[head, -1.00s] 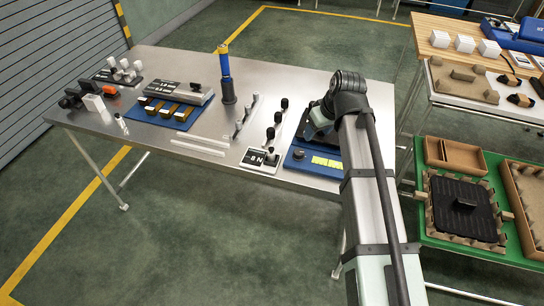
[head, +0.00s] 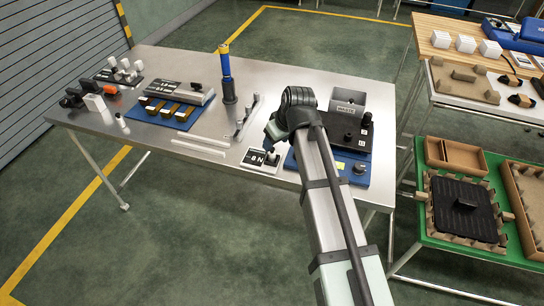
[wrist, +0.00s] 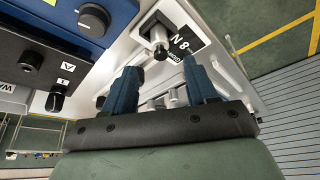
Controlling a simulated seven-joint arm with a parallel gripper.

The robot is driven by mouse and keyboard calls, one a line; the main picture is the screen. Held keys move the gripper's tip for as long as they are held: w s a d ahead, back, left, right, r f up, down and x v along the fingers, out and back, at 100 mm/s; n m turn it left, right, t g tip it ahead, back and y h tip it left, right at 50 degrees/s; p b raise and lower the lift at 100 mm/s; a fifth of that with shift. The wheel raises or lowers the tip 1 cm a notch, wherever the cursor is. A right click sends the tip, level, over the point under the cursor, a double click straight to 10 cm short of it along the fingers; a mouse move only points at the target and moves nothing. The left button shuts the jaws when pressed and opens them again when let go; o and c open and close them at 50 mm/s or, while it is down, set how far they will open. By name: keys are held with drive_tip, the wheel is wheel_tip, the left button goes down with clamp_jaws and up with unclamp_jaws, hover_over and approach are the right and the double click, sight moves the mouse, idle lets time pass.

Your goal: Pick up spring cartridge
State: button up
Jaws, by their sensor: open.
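No part carries the name spring cartridge. An upright piece with a black cap and silver tip (wrist: 158,36) stands beside a black "8 N" label plate (wrist: 181,42) in the wrist view; I cannot tell for certain that it is the cartridge. The label plate also shows in the head view (head: 260,158). My gripper (wrist: 160,68) has its two blue fingers apart, with the capped piece beyond the gap between their tips. Silver cylindrical parts (wrist: 172,97) show between the fingers, farther off.
A grey waste bin (head: 347,101), a black panel with knobs (head: 358,132) and a blue base (head: 352,172) stand right of my arm.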

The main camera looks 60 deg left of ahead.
sight(273, 149)
drive_tip(key=shift+x, duration=3.1)
drive_tip(key=shift+d+f, duration=0.1)
drive_tip(key=shift+d, duration=0.05)
clamp_jaws()
